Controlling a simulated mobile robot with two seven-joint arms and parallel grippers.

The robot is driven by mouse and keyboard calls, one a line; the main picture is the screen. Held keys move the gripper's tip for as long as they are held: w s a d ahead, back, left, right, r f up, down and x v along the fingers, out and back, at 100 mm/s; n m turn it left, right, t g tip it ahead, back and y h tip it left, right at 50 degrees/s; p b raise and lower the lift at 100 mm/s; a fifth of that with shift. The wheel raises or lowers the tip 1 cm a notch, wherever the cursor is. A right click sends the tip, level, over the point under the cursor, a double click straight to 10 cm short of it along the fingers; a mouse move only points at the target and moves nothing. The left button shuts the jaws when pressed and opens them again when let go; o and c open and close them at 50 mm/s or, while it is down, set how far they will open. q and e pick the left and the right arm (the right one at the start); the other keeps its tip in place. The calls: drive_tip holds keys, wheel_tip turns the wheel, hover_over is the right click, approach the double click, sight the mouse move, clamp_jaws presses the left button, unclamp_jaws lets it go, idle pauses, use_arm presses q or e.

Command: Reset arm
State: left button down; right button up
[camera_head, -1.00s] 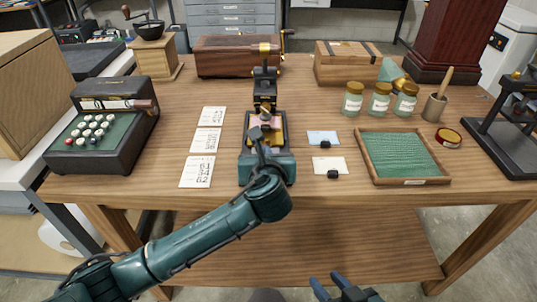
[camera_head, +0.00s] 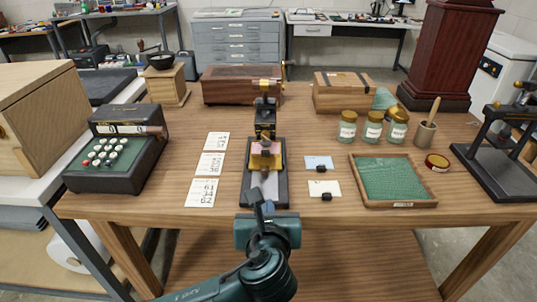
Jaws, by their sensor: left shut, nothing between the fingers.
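My left arm comes in from the bottom, and my left gripper (camera_head: 259,198) is shut and empty. In the picture it overlaps the front end of a black press-like device (camera_head: 283,183) in the middle of the table. I cannot tell whether the gripper touches the device. A pinkish and yellow piece (camera_head: 265,155) lies in the device, under its upright part. My right gripper is out of view.
The wooden table (camera_head: 330,228) holds three paper cards (camera_head: 202,192) left of the device and a green-lined tray (camera_head: 393,204) to the right. Three jars (camera_head: 372,131) stand behind the tray. A keyed machine (camera_head: 117,150) is at left, a black stand (camera_head: 490,160) at right.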

use_arm(q)
drive_tip(key=s+a+f+n+g, duration=0.6)
drive_tip(key=s+a+n, duration=0.45)
drive_tip(key=n, duration=0.65)
drive_tip(key=s+a+f+n+g, duration=0.4)
drive_tip(key=s+a+f+n, duration=0.45)
drive_tip(key=n, duration=0.85)
drive_tip(key=w+d+m+t+h+p, duration=0.1)
drive_tip(key=w+d+t+h+p, duration=0.2)
drive_tip(key=d+t+p, duration=0.2)
drive_tip(key=shift+d+r+t+h+p, duration=0.25)
drive_tip(key=shift+r+t+h+p, duration=0.2)
drive_tip(key=shift+t+p, duration=0.45)
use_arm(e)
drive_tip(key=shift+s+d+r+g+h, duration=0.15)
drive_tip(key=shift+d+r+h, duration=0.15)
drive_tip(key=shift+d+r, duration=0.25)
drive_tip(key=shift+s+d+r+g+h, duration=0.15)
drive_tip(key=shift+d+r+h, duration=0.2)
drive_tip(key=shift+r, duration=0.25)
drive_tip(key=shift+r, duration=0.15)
